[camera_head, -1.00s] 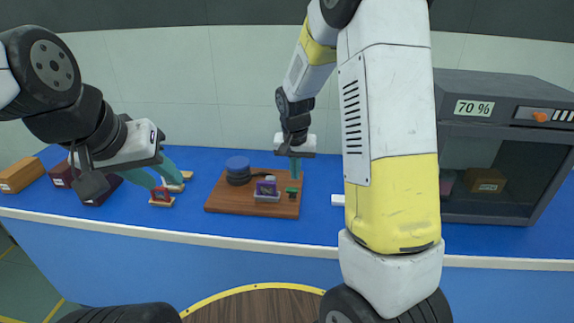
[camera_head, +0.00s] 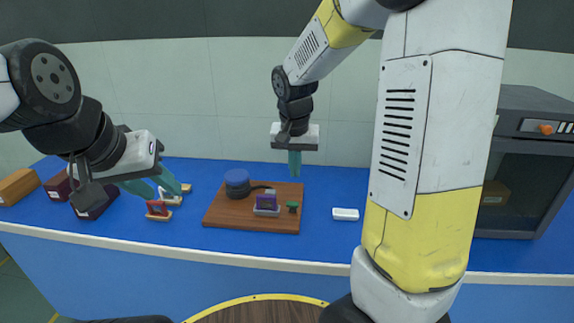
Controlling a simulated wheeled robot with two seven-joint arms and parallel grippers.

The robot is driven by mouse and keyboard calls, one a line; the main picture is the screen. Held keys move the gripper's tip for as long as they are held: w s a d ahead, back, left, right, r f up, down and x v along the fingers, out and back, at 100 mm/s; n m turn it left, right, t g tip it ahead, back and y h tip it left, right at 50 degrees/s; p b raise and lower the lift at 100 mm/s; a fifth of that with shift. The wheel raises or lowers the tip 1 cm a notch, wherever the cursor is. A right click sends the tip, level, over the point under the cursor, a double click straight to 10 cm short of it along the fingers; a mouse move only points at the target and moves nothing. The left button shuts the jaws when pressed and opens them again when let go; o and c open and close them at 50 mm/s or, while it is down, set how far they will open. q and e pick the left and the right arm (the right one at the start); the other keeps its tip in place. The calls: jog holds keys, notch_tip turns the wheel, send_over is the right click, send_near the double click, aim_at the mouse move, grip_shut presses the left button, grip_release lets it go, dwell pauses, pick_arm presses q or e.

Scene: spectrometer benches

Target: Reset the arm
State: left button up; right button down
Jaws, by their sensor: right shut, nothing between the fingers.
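My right gripper (camera_head: 294,172) hangs pointing down, its teal fingers shut and empty, above the back right of a brown wooden board (camera_head: 228,214). My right arm fills much of the picture's right half. My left gripper (camera_head: 168,192) is at the left with its two teal fingers apart. It is above or near a small red object on a wooden base (camera_head: 157,210); the view does not show whether they touch.
Coloured boxes (camera_head: 18,187) stand far left. A dark cabinet (camera_head: 540,100) stands right, partly hidden by my arm.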

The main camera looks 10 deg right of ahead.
jog(key=shift+s+a+r, duration=0.1)
jog(key=shift+s+r, duration=0.15)
jog(key=shift+s, duration=0.05)
jog(key=s+r+n+t+y, duration=0.1)
jog(key=s+r+n+t, duration=0.1)
jog(key=s+r, duration=0.3)
jog(key=s+d+r+n+t+y, duration=0.1)
jog(key=s+r, duration=0.4)
jog(key=s, duration=0.9)
jog(key=shift+r+n+t+y, duration=0.15)
jog(key=shift+n+t+y, duration=0.25)
jog(key=shift+y, duration=0.1)
pick_arm(q)
jog(key=shift+c, duration=0.3)
